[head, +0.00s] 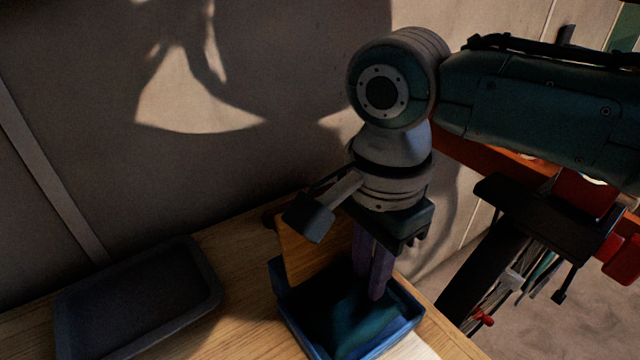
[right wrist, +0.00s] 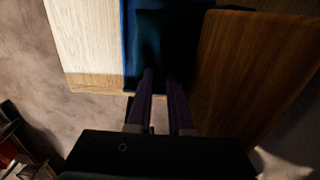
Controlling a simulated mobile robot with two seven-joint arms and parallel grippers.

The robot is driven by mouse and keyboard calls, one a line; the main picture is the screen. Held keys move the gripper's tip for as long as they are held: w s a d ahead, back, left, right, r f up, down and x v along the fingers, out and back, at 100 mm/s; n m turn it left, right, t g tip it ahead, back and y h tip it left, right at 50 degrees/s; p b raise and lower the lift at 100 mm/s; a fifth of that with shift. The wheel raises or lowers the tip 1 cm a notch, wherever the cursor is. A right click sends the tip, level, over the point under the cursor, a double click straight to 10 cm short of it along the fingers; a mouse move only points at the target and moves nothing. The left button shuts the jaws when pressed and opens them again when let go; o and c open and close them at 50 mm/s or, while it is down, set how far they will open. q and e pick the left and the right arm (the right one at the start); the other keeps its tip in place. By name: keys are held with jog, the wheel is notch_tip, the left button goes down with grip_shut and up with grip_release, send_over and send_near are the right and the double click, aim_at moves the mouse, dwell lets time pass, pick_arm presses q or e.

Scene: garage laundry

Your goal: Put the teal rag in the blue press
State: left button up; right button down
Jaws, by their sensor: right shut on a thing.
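The blue press (head: 416,318) is an open blue box on the wooden table, at the bottom centre of the head view. Its blue edge also shows in the right wrist view (right wrist: 129,50). A wooden board (head: 303,255) stands raised along its far left side. The teal rag (head: 345,322) is dark and lies low inside the press walls; it also shows in the right wrist view (right wrist: 160,38). My right gripper (head: 376,292) points down into the press, shut on the teal rag, with its purple fingers between the walls. My left gripper is in no view.
A dark tray (head: 135,300) lies on the table (head: 245,250) to the left, with bare wood between it and the press. A wall rises behind the table. Right of the table, beyond its edge, a dark rack holds several items above the floor.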

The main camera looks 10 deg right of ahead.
jog(key=shift+f, duration=0.1)
jog(key=c, duration=0.8)
grip_release()
notch_tip(320, 180, up, 11)
jog(key=p, duration=0.3)
jog(key=s+a+f+n+t+y, duration=0.1)
jog(key=s+a+f+n+y, duration=0.3)
jog(key=s+n, duration=0.4)
jog(key=s+d+n+t+h, duration=0.1)
jog(key=s+d+n, duration=0.1)
jog(key=s+d, duration=0.1)
jog(key=s+d+n+h, duration=0.1)
jog(key=s+d+n, duration=0.2)
jog(key=s+d+n+t+h, duration=0.1)
jog(key=s+d+n, duration=0.2)
jog(key=d, duration=0.1)
jog(key=shift+d+f+t+h, duration=0.1)
jog(key=shift+f+t+h, duration=0.2)
jog(key=shift+f+h, duration=0.1)
